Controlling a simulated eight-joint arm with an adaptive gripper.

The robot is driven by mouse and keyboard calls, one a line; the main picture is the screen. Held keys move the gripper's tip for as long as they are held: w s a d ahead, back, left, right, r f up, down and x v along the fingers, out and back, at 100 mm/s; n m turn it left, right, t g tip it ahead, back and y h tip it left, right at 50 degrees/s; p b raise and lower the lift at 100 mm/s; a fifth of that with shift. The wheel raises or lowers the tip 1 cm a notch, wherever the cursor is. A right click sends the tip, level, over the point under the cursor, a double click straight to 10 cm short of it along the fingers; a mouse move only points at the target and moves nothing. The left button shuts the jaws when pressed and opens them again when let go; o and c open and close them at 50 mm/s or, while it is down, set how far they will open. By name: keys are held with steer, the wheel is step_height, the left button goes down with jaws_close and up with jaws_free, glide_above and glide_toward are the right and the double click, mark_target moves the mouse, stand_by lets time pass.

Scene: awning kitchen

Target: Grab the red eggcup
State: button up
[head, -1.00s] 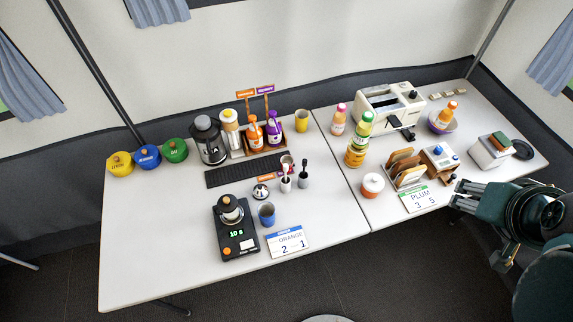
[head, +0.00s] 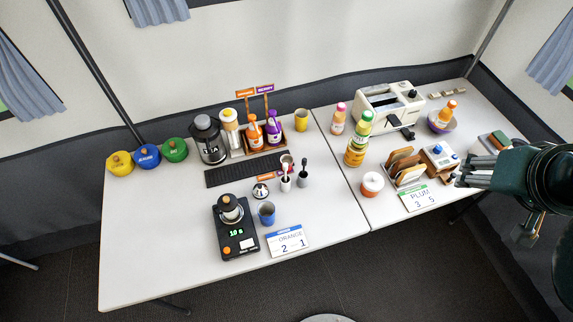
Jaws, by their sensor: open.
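No object is plainly a red eggcup at this size. A small reddish-brown cup (head: 287,161) stands in the middle of the left table, partly hidden behind a white cup (head: 286,184) with a red-topped utensil in it. An orange-and-white round pot (head: 372,184) stands near the front of the right table. I cannot tell whether either is the eggcup. My gripper (head: 460,177) is at the right, with its fingers pointing left. It is open and empty, to the right of the PLUM card (head: 413,197) and well away from the cups.
A toast rack (head: 406,168), a box with a blue knob (head: 440,158) and tall bottles (head: 358,140) stand left of my gripper. A toaster (head: 388,105) is at the back. A scale (head: 235,230) and blue cup (head: 267,213) are at front left. The left table's front-left corner is clear.

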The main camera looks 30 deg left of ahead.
steer(key=w+a+r+n+g, duration=0.1)
steer(key=w+a+n, duration=0.2)
steer(key=a, duration=0.5)
steer(key=w+a+r+n+g+y, duration=0.1)
steer(key=w+a+r+n+g, duration=0.2)
steer(key=a, duration=0.5)
steer(key=w+a+n, duration=0.3)
steer(key=w+a, duration=0.1)
steer(key=a, duration=0.3)
steer(key=a+f+n+g+h, duration=0.15)
steer(key=a+n, duration=0.25)
steer(key=a, duration=0.9)
steer(key=a+f+n+g, duration=0.1)
steer(key=a+f+n, duration=0.25)
steer(key=a, duration=0.95)
steer(key=shift+s+a+f, duration=0.1)
steer(key=shift+s+f, duration=0.05)
steer(key=shift+f, duration=4.7)
steer(key=shift+s+a+f, duration=0.15)
steer(key=shift+s+f, duration=0.05)
steer(key=shift+f, duration=4.7)
steer(key=shift+s+a+f, duration=0.1)
steer(key=shift+s+f, duration=0.05)
steer(key=shift+f, duration=4.7)
steer(key=shift+f, duration=0.1)
steer(key=shift+f, duration=1.2)
